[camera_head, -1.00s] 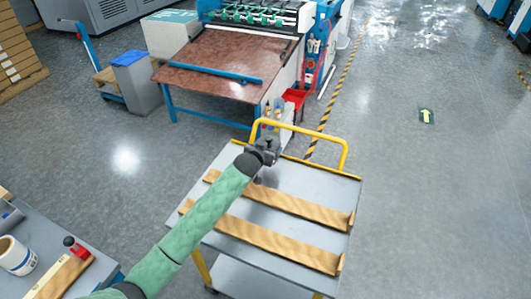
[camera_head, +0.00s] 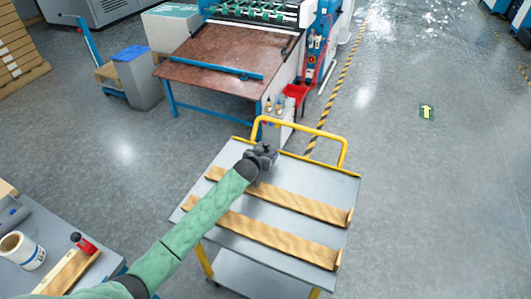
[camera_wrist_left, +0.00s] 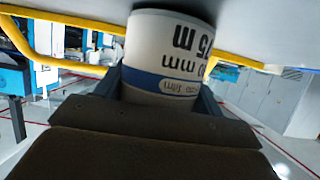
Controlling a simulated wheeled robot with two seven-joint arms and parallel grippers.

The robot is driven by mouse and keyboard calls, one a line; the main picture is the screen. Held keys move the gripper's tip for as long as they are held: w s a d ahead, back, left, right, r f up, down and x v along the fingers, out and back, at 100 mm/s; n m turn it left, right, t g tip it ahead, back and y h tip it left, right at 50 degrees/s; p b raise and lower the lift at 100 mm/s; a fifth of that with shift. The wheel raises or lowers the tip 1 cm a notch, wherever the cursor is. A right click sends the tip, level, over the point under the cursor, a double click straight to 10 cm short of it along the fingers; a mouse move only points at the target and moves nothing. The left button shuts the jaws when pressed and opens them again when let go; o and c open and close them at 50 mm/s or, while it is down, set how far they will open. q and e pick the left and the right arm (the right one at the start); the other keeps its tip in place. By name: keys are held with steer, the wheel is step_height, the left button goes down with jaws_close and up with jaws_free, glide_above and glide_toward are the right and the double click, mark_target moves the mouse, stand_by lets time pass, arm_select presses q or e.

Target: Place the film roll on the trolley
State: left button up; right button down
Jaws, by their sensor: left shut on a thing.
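My left gripper (camera_head: 264,153) is over the back part of the trolley (camera_head: 300,212), close to its yellow push handle (camera_head: 343,150). It is shut on a film roll (camera_wrist_left: 168,48), which is white with a blue band and dark print. In the left wrist view the roll stands between the fingers, its print upside down, and its far end reaches the grey deck surface at the top. I cannot tell whether it touches the deck. In the head view my gripper mostly hides the roll. My right gripper is not in view.
Two wooden rails (camera_head: 285,239) with end stops lie across the trolley deck. A table (camera_head: 85,230) at lower left holds another white roll (camera_head: 22,251) and a red-and-black tool (camera_head: 83,243). A machine with a brown table (camera_head: 228,62) stands behind. The floor at right is clear.

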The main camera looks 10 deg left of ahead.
arm_select(q)
steer(key=shift+f, duration=0.1)
steer(key=o, duration=1.1)
steer(key=shift+c, duration=0.2)
